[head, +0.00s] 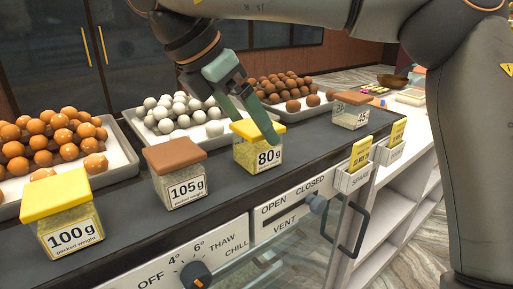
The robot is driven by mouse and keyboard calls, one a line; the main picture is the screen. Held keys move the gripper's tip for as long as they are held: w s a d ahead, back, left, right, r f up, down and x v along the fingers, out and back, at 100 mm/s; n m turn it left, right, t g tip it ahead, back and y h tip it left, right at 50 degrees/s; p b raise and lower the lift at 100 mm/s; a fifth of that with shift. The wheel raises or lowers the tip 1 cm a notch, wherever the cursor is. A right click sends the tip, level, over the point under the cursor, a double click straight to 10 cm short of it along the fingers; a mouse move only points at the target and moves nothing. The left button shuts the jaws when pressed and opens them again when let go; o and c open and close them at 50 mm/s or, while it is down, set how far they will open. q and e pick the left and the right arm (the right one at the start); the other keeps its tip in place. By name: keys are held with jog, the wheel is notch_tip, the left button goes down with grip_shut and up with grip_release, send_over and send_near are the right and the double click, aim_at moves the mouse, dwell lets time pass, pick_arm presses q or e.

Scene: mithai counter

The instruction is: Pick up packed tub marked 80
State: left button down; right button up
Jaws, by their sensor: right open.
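The packed tub marked 80 g (258,157) has a yellow lid and a white label, and stands upright on the dark counter top. My right gripper (262,125) comes down from above with its green fingers at the tub's lid. It is open, and one finger overlaps the lid's right side in the picture. I cannot tell whether it touches the tub. The far finger is hard to make out. My left gripper is not in view.
A 105 g tub with a brown lid (175,156) and a 100 g tub with a yellow lid (56,200) stand to the left. Another brown-lidded tub (351,97) stands to the right. Trays of brown sweets (127,165) and white sweets (151,137) lie behind.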

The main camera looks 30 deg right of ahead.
aim_at(265, 141)
jog(key=shift+x, duration=2.75)
jog(key=shift+s+d, duration=0.1)
jog(key=shift+s, duration=0.05)
jog(key=c, duration=1.2)
